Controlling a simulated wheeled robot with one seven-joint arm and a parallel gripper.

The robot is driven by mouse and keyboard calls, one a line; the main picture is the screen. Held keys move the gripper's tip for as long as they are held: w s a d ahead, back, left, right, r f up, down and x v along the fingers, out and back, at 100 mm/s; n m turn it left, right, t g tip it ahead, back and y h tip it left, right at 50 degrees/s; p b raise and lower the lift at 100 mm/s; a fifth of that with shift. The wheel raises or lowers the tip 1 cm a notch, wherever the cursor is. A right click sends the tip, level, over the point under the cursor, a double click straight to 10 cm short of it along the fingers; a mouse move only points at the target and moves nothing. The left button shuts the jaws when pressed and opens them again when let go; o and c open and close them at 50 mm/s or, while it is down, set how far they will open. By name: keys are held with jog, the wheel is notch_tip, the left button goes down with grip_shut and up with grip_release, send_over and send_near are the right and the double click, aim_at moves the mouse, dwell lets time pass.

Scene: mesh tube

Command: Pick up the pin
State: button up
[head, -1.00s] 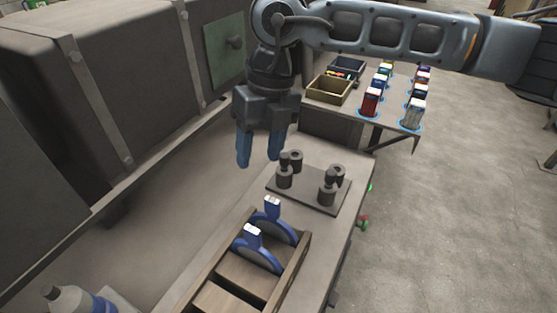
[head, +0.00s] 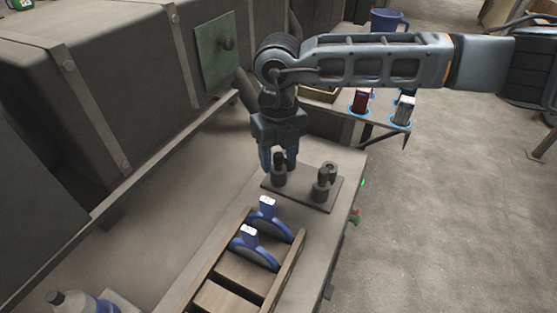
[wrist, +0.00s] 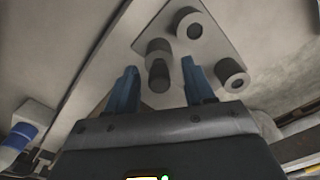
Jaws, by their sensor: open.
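A grey base plate (head: 300,197) lies on the bench and carries several dark upright cylinders. The pin seems to be the dark cylinder (head: 279,161) at the plate's left side. It also shows in the wrist view (wrist: 158,76), between my fingers and against another cylinder behind it. My gripper (head: 279,166) points down with its two blue fingers apart, one on each side of this pin. It is open, and I cannot tell whether either finger touches the pin. In the wrist view my gripper (wrist: 160,80) has its fingertips left and right of the pin's top.
Other cylinders (head: 322,187) stand close by on the plate's right. A wooden rack (head: 285,272) with blue-rimmed discs (head: 262,249) is in front. A large grey machine housing (head: 90,75) bounds the left. A side table with small boxes (head: 403,110) is behind right.

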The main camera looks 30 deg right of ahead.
jog(key=shift+c, duration=0.4)
grip_shut()
